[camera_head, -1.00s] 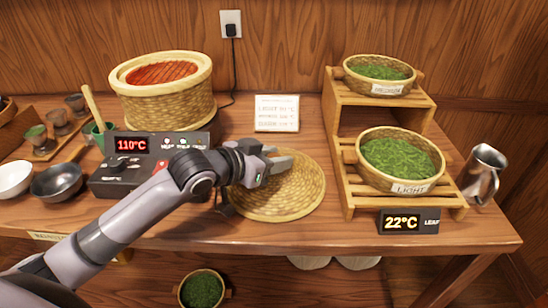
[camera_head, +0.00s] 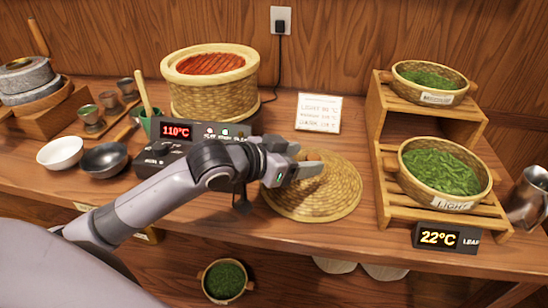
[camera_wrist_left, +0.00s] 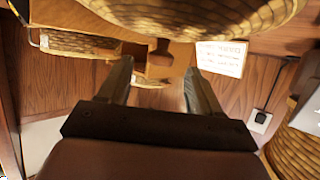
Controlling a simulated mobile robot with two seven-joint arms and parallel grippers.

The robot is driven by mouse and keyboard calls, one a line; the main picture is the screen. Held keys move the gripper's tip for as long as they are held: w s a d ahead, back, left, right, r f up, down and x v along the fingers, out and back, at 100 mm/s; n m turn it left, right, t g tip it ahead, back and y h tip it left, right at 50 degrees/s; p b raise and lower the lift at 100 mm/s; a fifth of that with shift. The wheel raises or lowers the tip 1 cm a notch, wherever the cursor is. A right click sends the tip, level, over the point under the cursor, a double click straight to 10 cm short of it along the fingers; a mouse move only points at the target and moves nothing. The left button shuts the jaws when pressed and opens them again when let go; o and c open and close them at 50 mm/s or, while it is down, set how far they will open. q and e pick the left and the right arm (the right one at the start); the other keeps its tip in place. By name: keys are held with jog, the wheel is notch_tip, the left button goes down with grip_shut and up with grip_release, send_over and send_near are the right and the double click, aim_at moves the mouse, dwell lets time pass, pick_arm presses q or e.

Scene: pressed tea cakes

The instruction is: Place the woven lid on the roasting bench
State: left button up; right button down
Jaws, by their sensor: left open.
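The woven lid (camera_head: 335,195) is a round, straw-coloured disc lying on the wooden bench (camera_head: 385,247), right of the heated basket. In the left wrist view its woven surface (camera_wrist_left: 190,15) fills the top edge, and a brown wooden knob (camera_wrist_left: 160,62) shows beneath it. My left gripper (camera_head: 308,168) is over the lid's upper middle and hides part of it. In the wrist view the left gripper (camera_wrist_left: 160,72) is open, with the knob appearing between its spread fingers. I cannot tell whether the fingers touch it. My right gripper is not in view.
A woven basket with a glowing red top (camera_head: 210,95) stands behind the 110°C control box (camera_head: 165,150). A wooden rack (camera_head: 385,200) with leaf baskets (camera_head: 440,165) stands to the right. A small card (camera_head: 319,113) stands behind the lid. Bowls (camera_head: 104,158) are at left.

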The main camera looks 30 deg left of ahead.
pick_arm(q)
jog(key=v, duration=0.8)
jog(key=shift+s+a, duration=0.1)
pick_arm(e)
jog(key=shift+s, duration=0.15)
